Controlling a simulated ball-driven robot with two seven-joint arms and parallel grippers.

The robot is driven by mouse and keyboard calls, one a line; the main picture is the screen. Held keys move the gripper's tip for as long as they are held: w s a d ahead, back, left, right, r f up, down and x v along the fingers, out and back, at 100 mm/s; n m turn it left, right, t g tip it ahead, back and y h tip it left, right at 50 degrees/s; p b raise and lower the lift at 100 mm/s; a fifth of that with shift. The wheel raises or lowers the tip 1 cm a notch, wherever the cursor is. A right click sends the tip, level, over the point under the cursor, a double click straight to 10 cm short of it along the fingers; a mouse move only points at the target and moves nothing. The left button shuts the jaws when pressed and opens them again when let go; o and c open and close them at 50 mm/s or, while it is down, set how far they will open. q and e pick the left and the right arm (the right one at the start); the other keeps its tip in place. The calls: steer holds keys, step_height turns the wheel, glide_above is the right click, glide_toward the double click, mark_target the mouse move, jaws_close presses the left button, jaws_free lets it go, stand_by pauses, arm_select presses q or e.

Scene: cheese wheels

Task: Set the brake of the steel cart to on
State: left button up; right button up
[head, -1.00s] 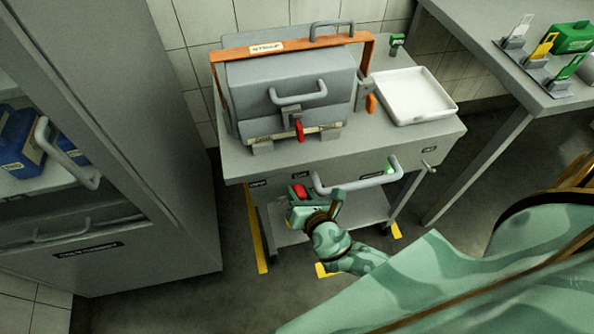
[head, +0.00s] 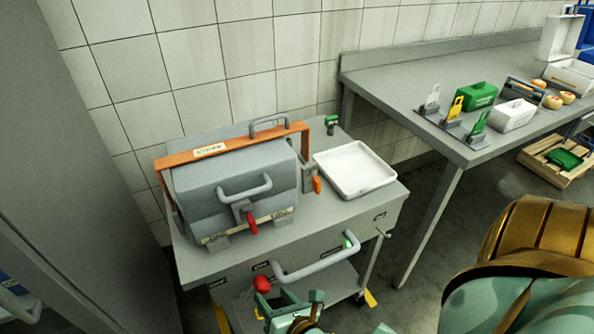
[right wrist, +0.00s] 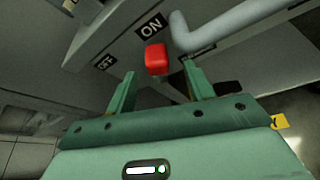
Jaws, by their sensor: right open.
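The steel cart (head: 300,250) stands in the middle of the head view. A red knob (head: 262,284) is on its front panel, left of the grey push handle (head: 315,262). In the right wrist view the red knob (right wrist: 156,59) sits just below the ON label (right wrist: 152,25), with the OFF label (right wrist: 104,62) to its left. My right gripper (head: 290,298) is open, low in front of the panel. In the right wrist view its two fingers (right wrist: 160,88) point at the panel, with the knob between and just beyond the tips, not gripped. My left gripper is out of view.
On the cart are a grey lidded box (head: 235,190) with an orange strap and a white tray (head: 356,170). A grey cabinet (head: 95,200) stands close on the left.

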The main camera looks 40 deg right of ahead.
steer(key=p+v, duration=0.1)
steer(key=v, duration=1)
steer(key=shift+f, duration=0.15)
